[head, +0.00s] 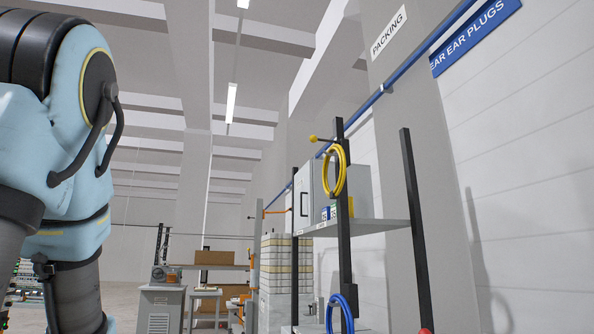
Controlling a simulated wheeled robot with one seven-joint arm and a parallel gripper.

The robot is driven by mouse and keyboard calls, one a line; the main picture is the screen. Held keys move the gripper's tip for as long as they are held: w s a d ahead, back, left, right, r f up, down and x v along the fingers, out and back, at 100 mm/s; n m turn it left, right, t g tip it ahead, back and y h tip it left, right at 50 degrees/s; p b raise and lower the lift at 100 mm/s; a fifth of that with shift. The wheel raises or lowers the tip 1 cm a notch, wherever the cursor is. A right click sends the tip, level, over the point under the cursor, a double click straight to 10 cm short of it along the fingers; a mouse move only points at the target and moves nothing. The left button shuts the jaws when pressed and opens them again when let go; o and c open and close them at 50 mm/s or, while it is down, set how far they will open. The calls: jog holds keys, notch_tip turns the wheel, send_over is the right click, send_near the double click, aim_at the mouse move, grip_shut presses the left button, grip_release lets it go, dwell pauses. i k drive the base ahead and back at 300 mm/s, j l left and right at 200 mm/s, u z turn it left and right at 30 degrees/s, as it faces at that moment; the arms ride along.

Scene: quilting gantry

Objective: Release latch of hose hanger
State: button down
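A coiled yellow hose (341,172) hangs high on a black upright post (346,240). A short rod with a yellow ball end (313,138) sticks out to the left just above the coil; I cannot tell whether it is the hanger's latch. A coiled blue hose (329,318) hangs lower on the same post, cut off by the bottom edge. Links of my arm fill the left side, well apart from the hoses. My gripper is not in view.
A grey shelf (375,227) with a grey cabinet (309,192) and small blue-labelled containers (329,212) adjoins the post. A second black post (416,232) stands to its right. A grey machine cabinet (160,310) and a pale stack (278,275) stand farther back.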

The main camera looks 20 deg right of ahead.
aim_at(313, 139)
jog(key=i+z, duration=0.1)
jog(key=i, duration=0.5)
jog(key=i+j, duration=0.1)
jog(key=i, duration=0.5)
jog(key=i+j+z, duration=0.15)
jog(key=i, duration=0.45)
jog(key=i+j+z, duration=0.1)
jog(key=i+z, duration=0.35)
jog(key=i+j+z, duration=0.2)
jog(key=z, duration=0.2)
jog(key=i+j+z, duration=0.6)
jog(key=j+z, duration=0.25)
jog(key=i+j+z, duration=0.2)
jog(key=j, duration=0.2)
jog(key=j+z, duration=0.25)
jog(key=j, duration=0.15)
jog(key=i, duration=0.05)
